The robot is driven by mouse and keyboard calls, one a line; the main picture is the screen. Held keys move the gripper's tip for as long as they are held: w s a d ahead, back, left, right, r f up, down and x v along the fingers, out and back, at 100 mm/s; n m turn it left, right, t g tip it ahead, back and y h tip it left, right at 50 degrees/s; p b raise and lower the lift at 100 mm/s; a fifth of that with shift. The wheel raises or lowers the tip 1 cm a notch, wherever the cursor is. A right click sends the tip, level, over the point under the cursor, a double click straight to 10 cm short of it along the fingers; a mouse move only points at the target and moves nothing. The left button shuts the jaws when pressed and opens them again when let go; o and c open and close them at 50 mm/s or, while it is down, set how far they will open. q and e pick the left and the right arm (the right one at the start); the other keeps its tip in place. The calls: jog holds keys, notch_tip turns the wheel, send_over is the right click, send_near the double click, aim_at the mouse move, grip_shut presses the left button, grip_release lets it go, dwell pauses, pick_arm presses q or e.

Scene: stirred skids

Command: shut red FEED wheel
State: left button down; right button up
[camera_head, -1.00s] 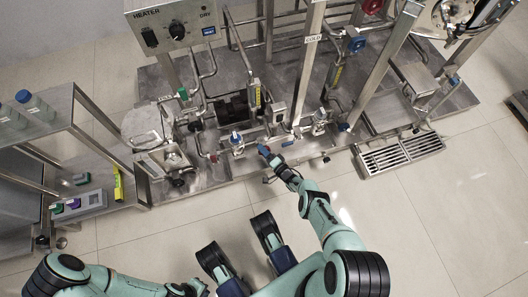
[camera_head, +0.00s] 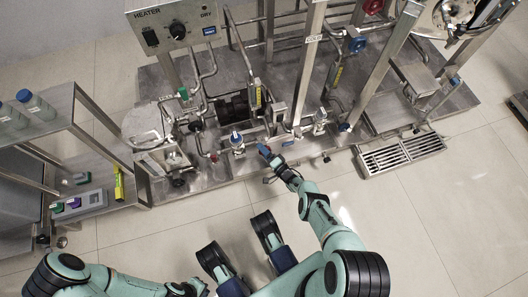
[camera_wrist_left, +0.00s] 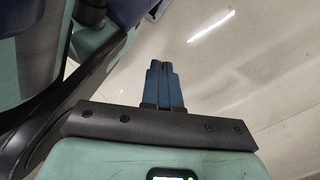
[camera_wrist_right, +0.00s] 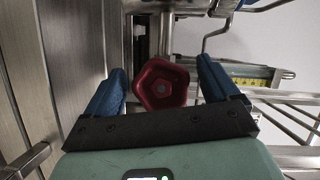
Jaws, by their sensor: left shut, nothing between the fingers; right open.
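A red five-lobed wheel (camera_wrist_right: 160,83) faces the camera in the right wrist view. It appears between the two blue fingers of my right gripper (camera_wrist_right: 160,68), with a gap on each side. The fingers are open and do not touch it; its depth relative to the fingertips is hard to judge. No FEED label is readable. In the head view my right gripper (camera_head: 265,150) is at the front edge of the skid, and I cannot make out this wheel beside it. My left gripper (camera_wrist_left: 163,70) is shut and empty above the floor.
Another red wheel (camera_head: 372,6) and a blue wheel (camera_head: 355,45) are higher on the skid. Steel pipes and posts crowd the skid around my right gripper. A side table (camera_head: 62,100) with bottles stands at the left. The tiled floor (camera_head: 430,220) in front is clear.

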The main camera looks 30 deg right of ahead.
pick_arm(q)
jog(key=w+d+r+t+p, duration=0.1)
jog(key=w+r+t+p, duration=0.3)
jog(key=w+r, duration=0.4)
jog(key=w+p, duration=0.1)
jog(key=w, duration=0.2)
jog(key=shift+w+d+m+p, duration=0.3)
jog(key=shift+w+m+p, duration=0.05)
jog(key=shift+m, duration=0.05)
pick_arm(e)
jog(key=s+d+r, duration=0.1)
jog(key=s+d, duration=0.1)
jog(key=s, duration=1.1)
pick_arm(q)
jog(key=shift+r, duration=0.1)
